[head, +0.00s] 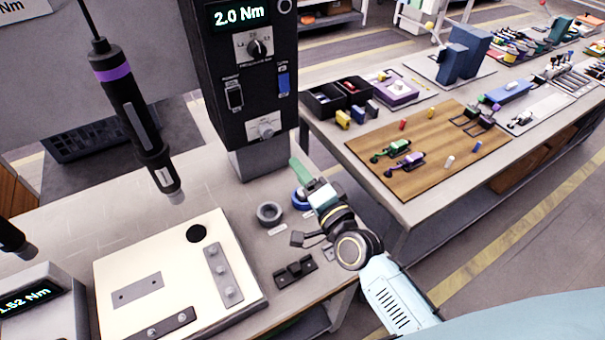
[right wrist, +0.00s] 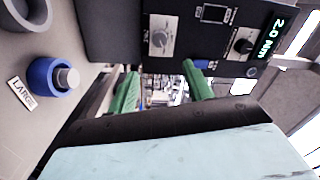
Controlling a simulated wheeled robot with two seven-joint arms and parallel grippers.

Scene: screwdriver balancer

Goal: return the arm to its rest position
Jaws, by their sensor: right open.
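My right gripper (head: 308,180) has green fingers and is above the right part of the near bench, in front of the dark controller column (head: 250,95). In the right wrist view its two fingers (right wrist: 160,88) are spread apart with nothing between them. My right arm comes in from the lower right. My left gripper is not in view. A black screwdriver with a purple band (head: 135,105) hangs upright from a cable at the left, apart from my right gripper.
A blue ring (right wrist: 50,80) by a LARGE label and a grey ring (head: 269,214) are close to the right gripper. A pale plate (head: 130,255) with grey brackets lies on the near bench. A second bench (head: 400,215) with a wooden board (head: 430,150) stands at the right.

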